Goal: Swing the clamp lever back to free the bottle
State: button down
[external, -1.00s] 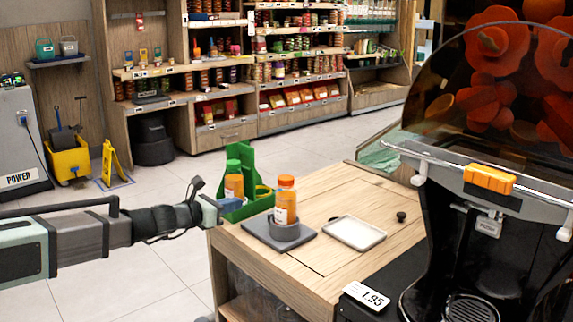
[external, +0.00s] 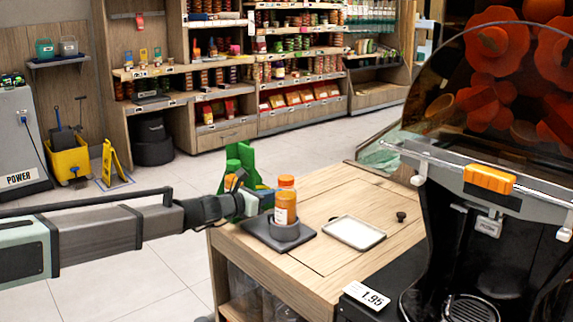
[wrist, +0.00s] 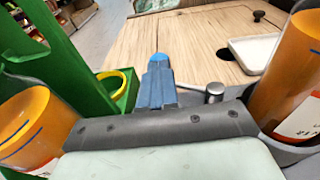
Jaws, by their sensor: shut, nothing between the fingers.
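An orange juice bottle (external: 286,207) stands upright in a round grey clamp (external: 286,231) on a dark plate. It also shows at the right edge of the wrist view (wrist: 284,78). A short silver post with a round top (wrist: 214,92), perhaps part of the clamp lever, stands between my fingers and the bottle; I cannot tell the lever's position. My gripper (wrist: 158,62) is shut and empty, its blue fingertips just left of that post. In the external view, my gripper (external: 264,198) is left of the bottle, in front of the green carrier. Contact with the lever cannot be seen.
The green carrier (external: 240,165) stands close behind and left of the clamp, with another orange bottle (wrist: 30,125) and a yellow ring (wrist: 121,82). A white tray (external: 354,233) and a dark knob (external: 401,216) are to the right on the wooden counter (external: 330,270).

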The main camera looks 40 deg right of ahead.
jog(key=shift+d, duration=1.35)
